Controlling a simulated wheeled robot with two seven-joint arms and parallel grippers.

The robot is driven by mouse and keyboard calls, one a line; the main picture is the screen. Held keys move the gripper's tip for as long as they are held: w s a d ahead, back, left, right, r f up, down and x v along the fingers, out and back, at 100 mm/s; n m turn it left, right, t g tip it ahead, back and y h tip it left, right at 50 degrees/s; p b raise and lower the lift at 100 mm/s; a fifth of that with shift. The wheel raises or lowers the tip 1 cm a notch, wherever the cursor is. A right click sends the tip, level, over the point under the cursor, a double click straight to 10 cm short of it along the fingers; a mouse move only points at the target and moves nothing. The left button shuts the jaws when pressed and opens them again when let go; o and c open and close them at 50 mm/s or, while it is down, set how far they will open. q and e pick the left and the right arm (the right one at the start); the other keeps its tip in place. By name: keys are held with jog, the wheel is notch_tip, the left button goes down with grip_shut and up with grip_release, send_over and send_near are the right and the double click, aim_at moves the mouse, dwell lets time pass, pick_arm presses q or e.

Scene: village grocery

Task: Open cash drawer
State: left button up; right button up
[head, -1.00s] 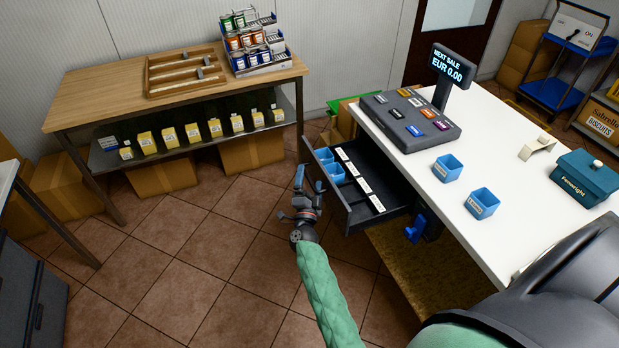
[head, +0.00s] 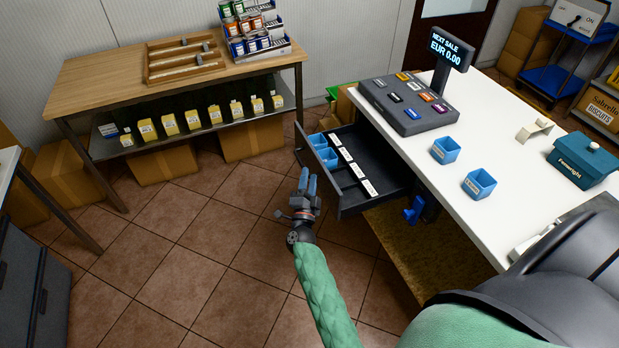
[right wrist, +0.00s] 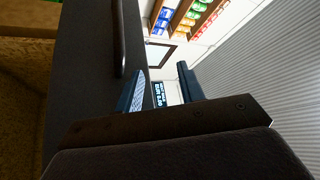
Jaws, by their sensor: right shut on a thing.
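The cash drawer (head: 350,207) is pulled out from under the counter, left of the register (head: 405,108). Its open inside shows blue cups at the left and a row of white labels. My right gripper (head: 307,185) is at the drawer's outer front face, with its fingers pointing away along that face. In the right wrist view the dark drawer front (right wrist: 80,80) and a bar-like handle (right wrist: 119,40) are beside the fingers (right wrist: 162,88). My left gripper is not in view.
The white counter (head: 500,150) carries two blue cups (head: 446,150) and a teal box (head: 582,160). A blue fitting (head: 413,210) hangs below the counter edge. A wooden table (head: 110,85) stands at the back left. The tiled floor (head: 200,260) left of my arm is clear.

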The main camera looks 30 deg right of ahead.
jog(key=shift+s+a+f, duration=0.2)
jog(key=shift+a+f, duration=0.3)
jog(key=shift+f, duration=0.05)
jog(key=shift+a, duration=0.15)
jog(key=shift+f, duration=0.1)
